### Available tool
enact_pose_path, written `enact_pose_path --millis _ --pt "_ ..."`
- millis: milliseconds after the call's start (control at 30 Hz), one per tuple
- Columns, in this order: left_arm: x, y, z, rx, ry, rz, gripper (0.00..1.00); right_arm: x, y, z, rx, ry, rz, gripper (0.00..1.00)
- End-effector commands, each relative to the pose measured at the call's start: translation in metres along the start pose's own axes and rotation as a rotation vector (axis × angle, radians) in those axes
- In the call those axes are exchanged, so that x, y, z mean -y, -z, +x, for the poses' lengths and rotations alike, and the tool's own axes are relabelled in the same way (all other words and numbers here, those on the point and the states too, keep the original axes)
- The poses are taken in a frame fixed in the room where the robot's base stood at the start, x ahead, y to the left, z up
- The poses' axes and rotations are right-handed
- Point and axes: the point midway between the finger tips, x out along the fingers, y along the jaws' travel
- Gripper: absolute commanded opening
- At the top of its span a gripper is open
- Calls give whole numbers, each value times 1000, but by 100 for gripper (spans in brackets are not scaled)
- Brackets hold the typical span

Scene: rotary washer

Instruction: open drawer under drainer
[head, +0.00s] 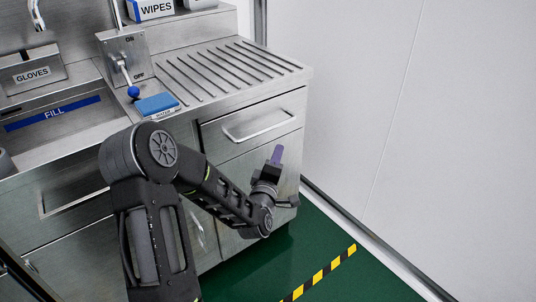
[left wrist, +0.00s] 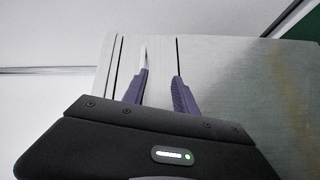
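The ribbed steel drainer (head: 222,72) is at the upper middle of the head view. Under it is a steel drawer (head: 225,143), which looks shut, with a pale bar handle (head: 258,129) across its front. My left gripper (head: 278,153) is in front of the cabinet, just below the right part of that handle in the picture. In the left wrist view its two purple fingers (left wrist: 161,72) stand apart, pointing at the steel front. A pale strip, perhaps the handle, shows by the left finger; I cannot tell whether they touch. My right gripper is not in view.
A blue sponge-like block (head: 157,104) and a lever with a blue knob (head: 133,91) are left of the drainer. The sink (head: 62,125) is further left. A white wall (head: 400,110) stands at the right. Green floor (head: 340,275) with a striped line lies clear below.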

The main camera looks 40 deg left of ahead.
Motion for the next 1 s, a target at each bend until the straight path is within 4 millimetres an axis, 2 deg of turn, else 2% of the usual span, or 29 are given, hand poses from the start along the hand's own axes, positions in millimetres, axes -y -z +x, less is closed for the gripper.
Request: enact_pose_path --millis 33,100,200,633,767,1000 --pt "1 17 4 -48 -50 -27 34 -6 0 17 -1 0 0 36" --pt "-10 34 5 -88 -101 -60 34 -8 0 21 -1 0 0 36" --pt "-20 44 6 -110 -132 -78 34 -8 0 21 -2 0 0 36" --pt "-21 44 12 -108 -129 -79 34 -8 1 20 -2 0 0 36" --pt "-22 46 27 -109 -129 -78 34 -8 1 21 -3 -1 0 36" --pt "-27 50 64 -109 -130 -80 34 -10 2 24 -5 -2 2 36"
